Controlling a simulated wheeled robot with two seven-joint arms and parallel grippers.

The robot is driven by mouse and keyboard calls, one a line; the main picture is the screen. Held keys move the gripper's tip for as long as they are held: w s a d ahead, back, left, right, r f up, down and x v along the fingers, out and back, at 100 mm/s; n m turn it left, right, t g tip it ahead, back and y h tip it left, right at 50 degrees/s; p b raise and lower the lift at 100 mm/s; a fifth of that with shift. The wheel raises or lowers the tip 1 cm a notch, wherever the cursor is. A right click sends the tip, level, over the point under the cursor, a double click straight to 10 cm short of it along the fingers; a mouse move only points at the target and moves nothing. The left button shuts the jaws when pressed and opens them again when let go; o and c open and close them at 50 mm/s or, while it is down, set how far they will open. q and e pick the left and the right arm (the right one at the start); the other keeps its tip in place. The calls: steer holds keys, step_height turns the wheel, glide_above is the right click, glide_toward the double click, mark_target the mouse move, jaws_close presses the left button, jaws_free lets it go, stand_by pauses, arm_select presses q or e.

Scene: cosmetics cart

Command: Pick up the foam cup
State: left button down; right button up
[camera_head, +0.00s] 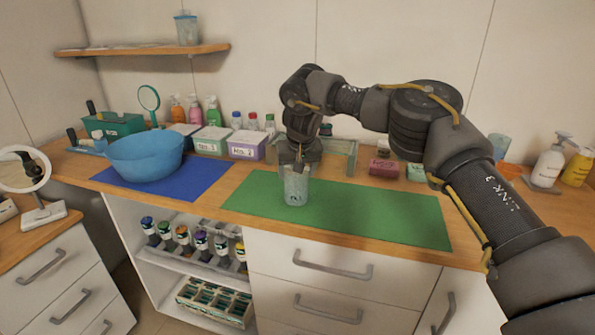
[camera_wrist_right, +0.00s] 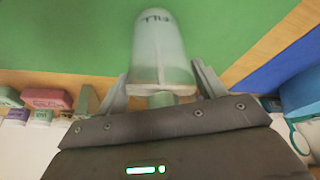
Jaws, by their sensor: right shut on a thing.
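The foam cup (camera_head: 296,190) is a pale, translucent cup with dark lettering, upright over the green mat (camera_head: 375,212). My right gripper (camera_head: 298,165) comes down from above and is shut on its upper part. In the right wrist view the cup (camera_wrist_right: 162,50) sits between the two fingers (camera_wrist_right: 160,88), with the green mat behind it. I cannot tell whether its base touches the mat. My left gripper is not in view.
A blue bowl (camera_head: 145,155) stands on the blue mat (camera_head: 195,187) at left. Bottles and small boxes, including a purple one (camera_head: 247,146), line the back. A red box (camera_head: 384,168) lies behind the green mat. The mat's right part is clear.

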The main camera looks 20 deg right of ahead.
steer(key=shift+r, duration=0.15)
steer(key=shift+r+b, duration=0.35)
steer(key=shift+r, duration=0.1)
steer(key=s+a, duration=0.1)
steer(key=s+a+b, duration=0.1)
steer(key=shift+s+f, duration=0.1)
steer(key=shift+s, duration=0.25)
arm_select(q)
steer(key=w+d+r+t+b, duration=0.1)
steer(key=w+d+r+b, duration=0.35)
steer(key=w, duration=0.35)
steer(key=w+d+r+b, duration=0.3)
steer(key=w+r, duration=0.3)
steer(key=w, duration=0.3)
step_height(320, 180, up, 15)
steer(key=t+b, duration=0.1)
steer(key=b, duration=0.5)
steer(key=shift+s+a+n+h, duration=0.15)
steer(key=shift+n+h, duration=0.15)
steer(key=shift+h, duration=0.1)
arm_select(e)
steer(key=s+a, duration=0.9)
steer(key=s, duration=0.4)
steer(key=shift+s+a, duration=0.2)
steer(key=shift+a, duration=0.2)
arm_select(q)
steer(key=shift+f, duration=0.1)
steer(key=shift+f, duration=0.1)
